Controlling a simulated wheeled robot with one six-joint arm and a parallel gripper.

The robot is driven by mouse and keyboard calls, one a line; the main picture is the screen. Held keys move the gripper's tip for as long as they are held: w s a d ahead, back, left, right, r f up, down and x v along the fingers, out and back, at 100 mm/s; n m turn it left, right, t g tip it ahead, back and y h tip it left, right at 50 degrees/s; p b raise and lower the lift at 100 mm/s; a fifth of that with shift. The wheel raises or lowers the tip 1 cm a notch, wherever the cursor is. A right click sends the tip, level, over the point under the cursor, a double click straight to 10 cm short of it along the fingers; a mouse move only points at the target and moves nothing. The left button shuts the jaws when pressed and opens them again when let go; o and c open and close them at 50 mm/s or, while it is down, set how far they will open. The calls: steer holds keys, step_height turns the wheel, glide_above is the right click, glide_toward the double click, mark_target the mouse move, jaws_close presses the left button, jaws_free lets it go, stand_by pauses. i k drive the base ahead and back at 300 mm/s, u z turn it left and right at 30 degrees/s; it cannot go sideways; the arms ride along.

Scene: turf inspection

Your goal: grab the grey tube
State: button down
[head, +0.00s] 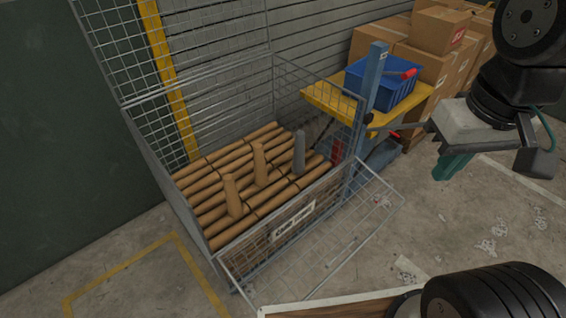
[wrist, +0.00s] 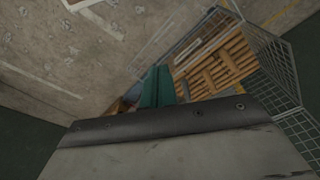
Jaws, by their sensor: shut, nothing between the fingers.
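The grey tube (head: 299,152) stands upright in a wire mesh cage (head: 205,240) in the head view. It rises from a layer of brown tubes (head: 205,193) lying flat. My gripper (head: 452,168) is at the right of the head view, in the air, well away from the cage. Its green fingers (wrist: 157,88) are shut and empty in the wrist view.
The cage's front mesh flap (head: 335,245) is folded down and outward. A blue post with a yellow shelf (head: 325,99) and a blue bin (head: 372,92) stands right of the cage. Cardboard boxes (head: 432,60) are stacked behind. The concrete floor right of the cage (head: 480,235) is clear.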

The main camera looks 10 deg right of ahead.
mark_target(298, 167)
steer(key=z, duration=2.3)
steer(key=k, duration=1)
steer(key=u, duration=1.9)
steer(key=i, duration=0.95)
steer(key=u, duration=0.05)
